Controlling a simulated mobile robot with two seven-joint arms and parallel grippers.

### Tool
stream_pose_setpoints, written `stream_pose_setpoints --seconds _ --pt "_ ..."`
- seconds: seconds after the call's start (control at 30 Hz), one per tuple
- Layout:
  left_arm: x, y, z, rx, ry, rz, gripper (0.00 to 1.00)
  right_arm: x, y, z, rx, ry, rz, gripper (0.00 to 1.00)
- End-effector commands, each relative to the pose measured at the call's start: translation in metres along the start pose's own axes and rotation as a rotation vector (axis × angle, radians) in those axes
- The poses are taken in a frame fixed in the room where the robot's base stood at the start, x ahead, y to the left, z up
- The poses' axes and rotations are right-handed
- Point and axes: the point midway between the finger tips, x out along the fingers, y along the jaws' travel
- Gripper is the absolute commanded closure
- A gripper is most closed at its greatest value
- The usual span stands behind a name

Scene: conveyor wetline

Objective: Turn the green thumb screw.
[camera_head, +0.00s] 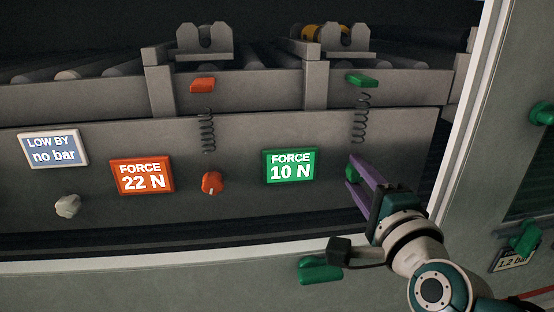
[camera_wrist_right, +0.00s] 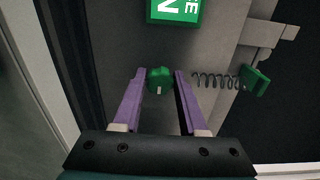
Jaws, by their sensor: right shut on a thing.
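The green thumb screw (camera_head: 352,173) is on the grey machine face, right of the green "FORCE 10 N" sign (camera_head: 290,166). It is partly hidden by my fingers in the head view. In the right wrist view the green thumb screw (camera_wrist_right: 160,80) shows a pale mark on its lower edge. My right gripper (camera_head: 354,176) has purple fingers, one on each side of the screw, and is shut on it. The fingers also show in the right wrist view (camera_wrist_right: 159,78). My left gripper is not in view.
A coil spring (camera_head: 360,118) and green tab (camera_head: 362,80) are above the screw. An orange knob (camera_head: 212,183), orange "FORCE 22 N" sign (camera_head: 142,177) and grey knob (camera_head: 67,206) are to the left. A pale upright post (camera_head: 470,120) stands right of my gripper. Rollers (camera_head: 125,69) lie behind.

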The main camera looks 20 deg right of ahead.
Motion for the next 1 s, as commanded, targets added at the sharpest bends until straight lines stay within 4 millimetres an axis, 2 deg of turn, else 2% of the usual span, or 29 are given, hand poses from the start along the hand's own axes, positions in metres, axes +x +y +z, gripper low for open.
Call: stream_pose_setpoints --seconds 1.0 --pt "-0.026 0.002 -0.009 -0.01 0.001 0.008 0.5 0.0 0.001 -0.001 -0.964 0.001 -0.001 1.0"
